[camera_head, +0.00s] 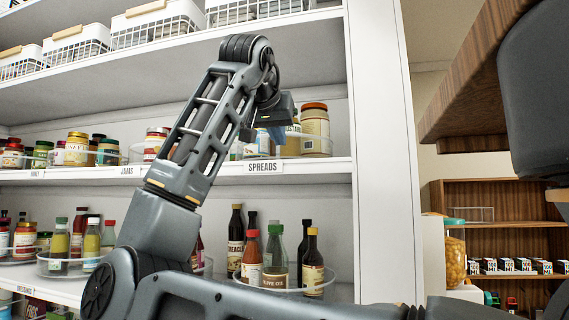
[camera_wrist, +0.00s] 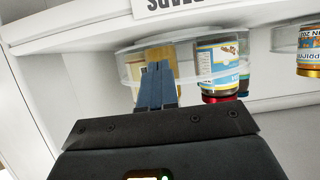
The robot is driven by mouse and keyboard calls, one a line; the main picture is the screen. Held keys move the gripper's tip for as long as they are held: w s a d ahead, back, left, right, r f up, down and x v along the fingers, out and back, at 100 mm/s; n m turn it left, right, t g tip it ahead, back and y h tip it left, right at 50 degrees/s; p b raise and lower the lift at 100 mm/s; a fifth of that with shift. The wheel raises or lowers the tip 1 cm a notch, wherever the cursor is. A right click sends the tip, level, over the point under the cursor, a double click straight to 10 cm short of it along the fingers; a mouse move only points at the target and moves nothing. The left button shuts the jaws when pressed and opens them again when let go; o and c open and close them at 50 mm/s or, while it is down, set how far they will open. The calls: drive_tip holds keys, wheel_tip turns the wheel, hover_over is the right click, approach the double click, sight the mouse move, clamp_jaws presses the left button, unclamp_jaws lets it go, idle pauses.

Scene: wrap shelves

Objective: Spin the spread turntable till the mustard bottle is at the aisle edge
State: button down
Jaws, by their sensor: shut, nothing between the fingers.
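The spread turntable (camera_head: 322,147) is a clear, low-rimmed round tray on the shelf above the SPREADS label (camera_head: 263,168). It shows upside down in the wrist view (camera_wrist: 124,66). It bears a large cream jar with an orange-brown lid (camera_head: 315,124), a yellowish container (camera_head: 291,140) partly behind my fingers, and a blue-and-white-labelled jar with a red lid (camera_wrist: 218,62). I cannot tell whether the yellowish one is the mustard bottle; no other likely bottle shows. My gripper (camera_head: 277,135) is shut and empty, its blue fingertips (camera_wrist: 154,72) at the turntable's front rim; contact is unclear.
A white shelf upright (camera_head: 382,150) stands just right of the turntable. Other turntables with jars sit left, and one with bottles (camera_head: 270,278) sits on the shelf below. Wire baskets (camera_head: 155,25) line the shelf above. A brown wooden shelf (camera_head: 500,200) stands far right.

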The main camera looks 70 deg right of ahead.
sight(260, 147)
drive_tip(key=shift+w+d, duration=0.2)
drive_tip(key=shift+d, duration=0.6)
drive_tip(key=shift+w, duration=0.1)
idle(0.3)
drive_tip(key=shift+w+a, duration=0.25)
drive_tip(key=shift+w, duration=0.45)
drive_tip(key=shift+w+a, duration=0.2)
drive_tip(key=shift+w, duration=0.5)
drive_tip(key=shift+w+d, duration=0.15)
drive_tip(key=shift+w, duration=0.55)
drive_tip(key=shift+w+d, duration=0.1)
drive_tip(key=shift+w, duration=0.6)
drive_tip(key=shift+a, duration=0.1)
drive_tip(key=shift+w+a, duration=0.15)
drive_tip(key=shift+a, duration=0.65)
drive_tip(key=shift+w+a, duration=0.1)
drive_tip(key=shift+a, duration=0.7)
drive_tip(key=shift+a, duration=0.15)
drive_tip(key=b+v, duration=0.1)
drive_tip(key=v, duration=0.6)
drive_tip(key=shift+a+r+b, duration=0.2)
drive_tip(key=shift+a+b, duration=0.05)
drive_tip(key=shift+b, duration=0.15)
